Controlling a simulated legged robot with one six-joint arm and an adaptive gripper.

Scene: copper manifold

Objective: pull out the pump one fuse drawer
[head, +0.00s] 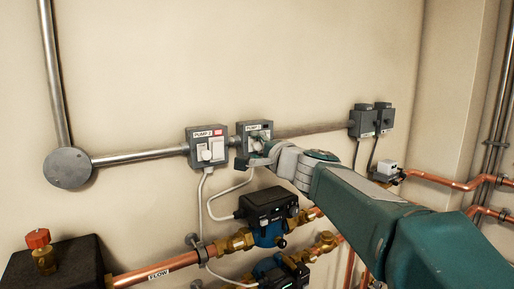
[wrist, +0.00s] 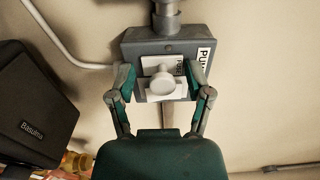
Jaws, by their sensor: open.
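The grey pump one box (head: 255,128) is on the wall in the head view, its front partly hidden by my gripper (head: 261,151). The wrist view shows this box (wrist: 140,48) close up, with a "PU…" label at its right edge. On its face is the white fuse drawer with a round knob (wrist: 162,83). My gripper (wrist: 162,90) is open, one finger on each side of the knob. I see a gap between each finger and the knob; whether the fingertips touch the box face, I cannot tell.
A similar PUMP 2 box (head: 206,147) with a red tag hangs just left. A black-and-blue pump (head: 268,210) and copper pipes (head: 155,276) lie below. Two small grey boxes (head: 371,120) are to the right. The wall above is clear.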

